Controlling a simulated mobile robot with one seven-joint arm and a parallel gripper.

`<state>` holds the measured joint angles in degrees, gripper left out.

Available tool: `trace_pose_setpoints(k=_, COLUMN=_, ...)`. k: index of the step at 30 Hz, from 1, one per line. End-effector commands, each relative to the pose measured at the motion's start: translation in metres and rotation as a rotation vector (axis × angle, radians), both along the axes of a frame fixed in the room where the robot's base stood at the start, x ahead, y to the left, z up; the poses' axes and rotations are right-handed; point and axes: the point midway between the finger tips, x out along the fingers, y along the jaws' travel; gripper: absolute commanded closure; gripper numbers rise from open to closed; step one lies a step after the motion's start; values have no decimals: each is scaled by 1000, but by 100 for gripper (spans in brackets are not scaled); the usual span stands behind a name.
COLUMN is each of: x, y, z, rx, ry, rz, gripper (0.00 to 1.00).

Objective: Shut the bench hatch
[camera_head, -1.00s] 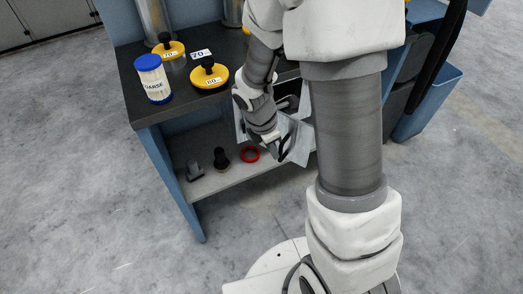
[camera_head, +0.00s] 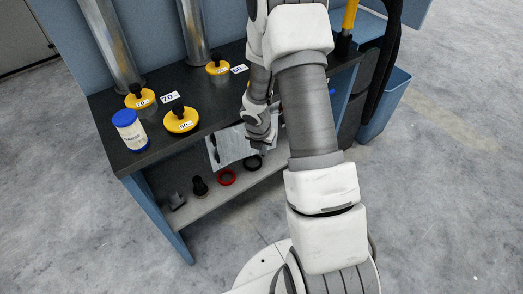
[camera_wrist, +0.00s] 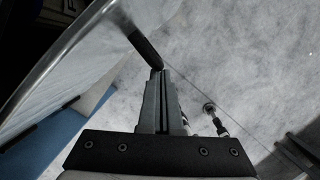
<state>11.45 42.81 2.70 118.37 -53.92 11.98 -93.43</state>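The bench hatch is a pale grey panel (camera_head: 232,148) below the front edge of the dark bench top. A dark narrow bar shows near its left edge. My gripper (camera_wrist: 160,72) is at the panel's right part; in the head view its fingertips are hard to make out behind my arm. In the wrist view the panel (camera_wrist: 75,50) fills the upper left with a bright metal edge. A black bar (camera_wrist: 143,46) ends at my fingertips. The fingers look together, with nothing visible between them.
The bench top (camera_head: 150,160) carries yellow discs (camera_head: 181,120), a blue-capped jar (camera_head: 130,130) and metal columns. A blue bin (camera_head: 385,105) stands at right. The front floor is clear.

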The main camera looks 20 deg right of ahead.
Motion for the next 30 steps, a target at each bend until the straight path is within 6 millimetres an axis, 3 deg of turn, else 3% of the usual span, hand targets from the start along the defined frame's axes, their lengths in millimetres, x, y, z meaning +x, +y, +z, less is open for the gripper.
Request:
trace_pose_setpoints(k=9, x=11, y=-4, z=0, rx=0, ry=0, rz=-2, gripper=100)
trace_pose_setpoints(k=30, x=12, y=-1, z=0, rx=0, ry=0, rz=-2, gripper=100)
